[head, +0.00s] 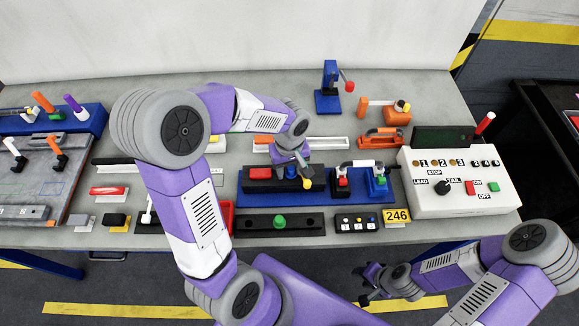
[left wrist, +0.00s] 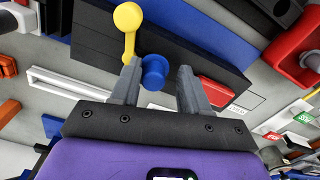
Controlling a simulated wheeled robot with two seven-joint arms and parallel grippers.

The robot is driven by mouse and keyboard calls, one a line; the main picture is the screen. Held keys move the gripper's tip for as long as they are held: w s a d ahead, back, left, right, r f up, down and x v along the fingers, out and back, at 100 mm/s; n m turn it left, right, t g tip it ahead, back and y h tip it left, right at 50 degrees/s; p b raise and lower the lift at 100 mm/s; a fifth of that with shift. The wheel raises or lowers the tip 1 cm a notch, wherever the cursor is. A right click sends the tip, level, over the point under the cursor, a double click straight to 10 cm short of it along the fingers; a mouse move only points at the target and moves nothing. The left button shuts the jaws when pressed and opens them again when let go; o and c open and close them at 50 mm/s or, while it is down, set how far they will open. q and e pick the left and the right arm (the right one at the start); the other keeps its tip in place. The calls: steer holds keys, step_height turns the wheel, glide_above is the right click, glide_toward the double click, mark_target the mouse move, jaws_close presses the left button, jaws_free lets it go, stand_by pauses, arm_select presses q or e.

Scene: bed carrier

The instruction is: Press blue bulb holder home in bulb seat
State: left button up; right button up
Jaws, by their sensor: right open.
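A blue bulb holder (left wrist: 153,72), a short round blue piece, shows in the left wrist view against a long black block (left wrist: 205,72), which seems to be the bulb seat. I cannot tell how deep it sits. The block (head: 262,186) lies on a blue board (head: 330,198) in the head view. My left gripper (left wrist: 158,78) is open, with its fingers on either side of the blue holder and a gap at the right finger. In the head view it (head: 291,170) hides most of the holder. My right gripper (head: 370,284) is open and empty, off the bench's front edge.
A yellow-knobbed lever (left wrist: 128,18) stands right beside the left fingers. Red and blue clamp-like fixtures (head: 343,181) stand to the right on the board. A white control box (head: 455,180) is further right. A black strip with a green button (head: 279,222) lies in front.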

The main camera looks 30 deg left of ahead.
mark_target(290, 169)
arm_select(q)
steer(key=shift+w+d+r, duration=0.15)
steer(key=shift+w+r, duration=0.05)
steer(key=shift+w, duration=0.1)
steer(key=shift+w+r, duration=0.1)
steer(key=shift+r, duration=0.15)
steer(key=r, duration=0.2)
steer(key=r+p, duration=0.1)
steer(key=r, duration=0.3)
steer(key=shift+s+r+p, duration=0.35)
steer(key=shift+p, duration=0.05)
